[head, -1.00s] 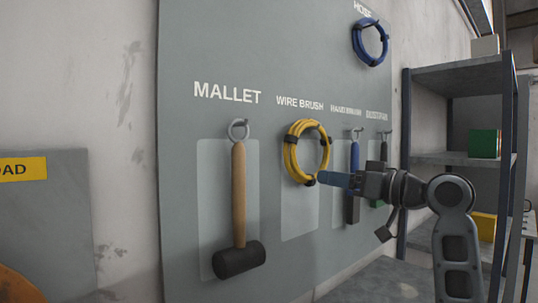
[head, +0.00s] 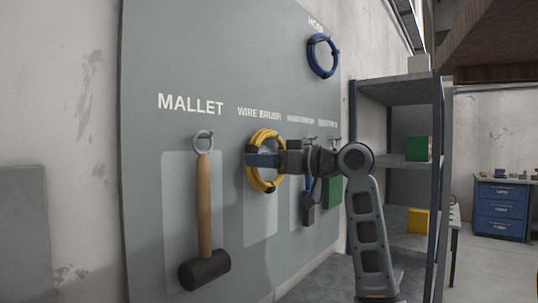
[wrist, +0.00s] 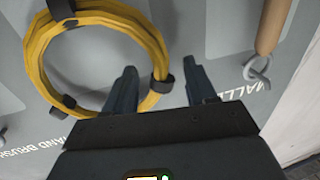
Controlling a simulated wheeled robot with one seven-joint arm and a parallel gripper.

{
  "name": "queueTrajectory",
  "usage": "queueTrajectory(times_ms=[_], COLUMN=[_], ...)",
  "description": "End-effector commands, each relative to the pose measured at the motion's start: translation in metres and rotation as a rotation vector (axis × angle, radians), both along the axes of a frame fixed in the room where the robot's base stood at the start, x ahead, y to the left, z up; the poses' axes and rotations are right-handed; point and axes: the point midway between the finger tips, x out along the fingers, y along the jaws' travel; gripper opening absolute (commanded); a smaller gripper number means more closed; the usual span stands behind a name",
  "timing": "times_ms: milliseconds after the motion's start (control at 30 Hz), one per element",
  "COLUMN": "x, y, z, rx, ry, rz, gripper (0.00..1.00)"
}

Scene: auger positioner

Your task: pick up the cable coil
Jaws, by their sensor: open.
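The cable coil is a yellow ring with black ties (head: 264,135), hanging flat against the grey tool board under the WIRE BRUSH label. It also shows in the wrist view (wrist: 36,48), at the upper left. My gripper (head: 262,160) is at the coil, its fingers overlapping it in the head view. In the wrist view, my gripper's fingers (wrist: 162,72) are apart, one over the ring's inside and one outside it. The ring's side with a black tie lies between them. I cannot tell whether either finger touches it.
A mallet (head: 204,205) hangs left of the coil. A blue coil (head: 322,57) hangs above right under HOSE. Blue-handled and green tools hang right, partly behind my arm. A metal shelf (head: 395,90) stands right of the board. The space before the board's left is clear.

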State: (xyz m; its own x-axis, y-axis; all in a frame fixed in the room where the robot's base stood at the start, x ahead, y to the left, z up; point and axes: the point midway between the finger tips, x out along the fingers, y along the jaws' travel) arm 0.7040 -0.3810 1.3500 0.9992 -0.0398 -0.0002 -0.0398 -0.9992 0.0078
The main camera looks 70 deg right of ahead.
Motion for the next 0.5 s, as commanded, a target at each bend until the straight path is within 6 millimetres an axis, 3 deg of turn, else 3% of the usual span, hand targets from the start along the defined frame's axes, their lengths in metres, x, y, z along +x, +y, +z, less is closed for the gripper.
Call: queueTrajectory(times_ms=[333,500], x=[0.0083,0.0082], y=[-0.0002,-0.0002], z=[-0.0007,-0.0006], rx=[0.001,0.0], ry=[-0.001,-0.001], rz=[0.0,0.0], gripper=[0.56,0.4])
